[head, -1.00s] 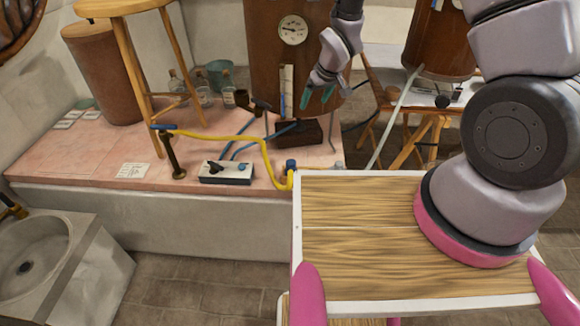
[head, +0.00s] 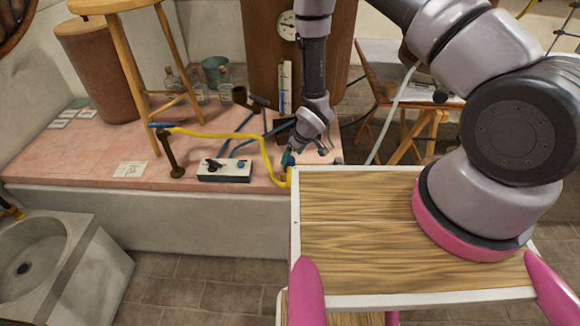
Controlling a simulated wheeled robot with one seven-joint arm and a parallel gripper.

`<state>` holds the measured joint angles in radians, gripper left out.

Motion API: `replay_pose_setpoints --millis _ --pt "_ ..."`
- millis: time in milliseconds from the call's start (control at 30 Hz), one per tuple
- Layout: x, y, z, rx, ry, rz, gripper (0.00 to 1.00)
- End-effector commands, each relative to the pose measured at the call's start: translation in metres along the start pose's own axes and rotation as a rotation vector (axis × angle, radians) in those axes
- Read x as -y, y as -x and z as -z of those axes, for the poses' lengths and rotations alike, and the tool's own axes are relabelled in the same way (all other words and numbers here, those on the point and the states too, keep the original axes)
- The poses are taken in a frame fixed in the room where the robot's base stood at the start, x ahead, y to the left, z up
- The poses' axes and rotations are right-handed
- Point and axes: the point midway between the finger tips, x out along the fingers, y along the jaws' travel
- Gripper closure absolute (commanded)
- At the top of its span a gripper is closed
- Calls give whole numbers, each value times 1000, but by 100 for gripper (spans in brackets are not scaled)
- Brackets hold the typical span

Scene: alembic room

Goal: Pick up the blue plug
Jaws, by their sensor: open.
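A dark brown block (head: 285,127) is behind my gripper. A wooden stool (head: 133,75) stands on the bench's left part.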

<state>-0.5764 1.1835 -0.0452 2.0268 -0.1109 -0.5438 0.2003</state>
Motion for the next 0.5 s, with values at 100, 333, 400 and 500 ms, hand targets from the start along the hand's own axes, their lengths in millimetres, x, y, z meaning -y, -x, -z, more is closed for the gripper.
replay_pose_setpoints --millis 100,333,400,500 --pt "-1 -19 -3 2 2 0 17" --pt "-2 -45 -2 1 0 0 17" --pt "-2 -46 -2 1 0 0 17" --pt "-2 -46 -2 1 -1 0 17"
